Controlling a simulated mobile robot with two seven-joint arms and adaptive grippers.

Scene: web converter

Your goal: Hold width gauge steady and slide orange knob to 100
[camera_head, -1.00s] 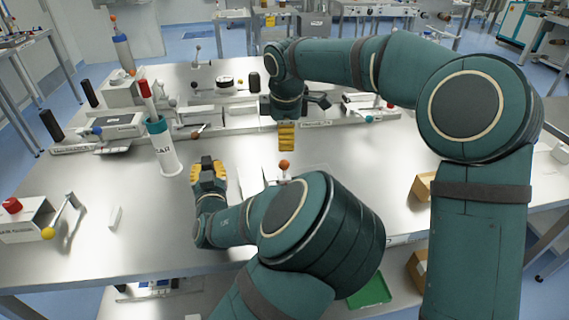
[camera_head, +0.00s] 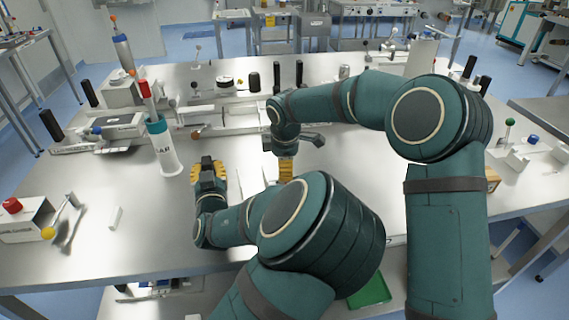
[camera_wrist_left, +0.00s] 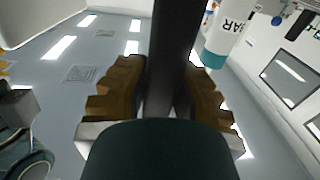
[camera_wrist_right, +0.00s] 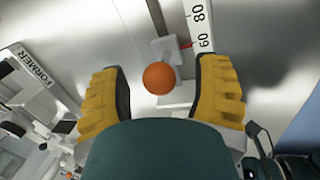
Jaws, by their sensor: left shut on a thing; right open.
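The orange knob (camera_wrist_right: 158,78) shows in the right wrist view, between the spread yellow fingers of my right gripper (camera_wrist_right: 164,70), with gaps on both sides. Behind it the white width gauge scale (camera_wrist_right: 203,28) shows 60 and 80; a red pointer (camera_wrist_right: 186,45) sits close to 60. In the head view my right gripper (camera_head: 286,170) hides the knob. My left gripper (camera_head: 208,163) is left of it over the table; in the left wrist view (camera_wrist_left: 165,65) it is shut on a dark bar (camera_wrist_left: 175,55), which I take to be part of the gauge.
The white cylinder (camera_head: 163,152) with a teal rim stands behind my left gripper. A box with a red knob (camera_head: 12,206) and a yellow-ended crank (camera_head: 48,233) is at the left.

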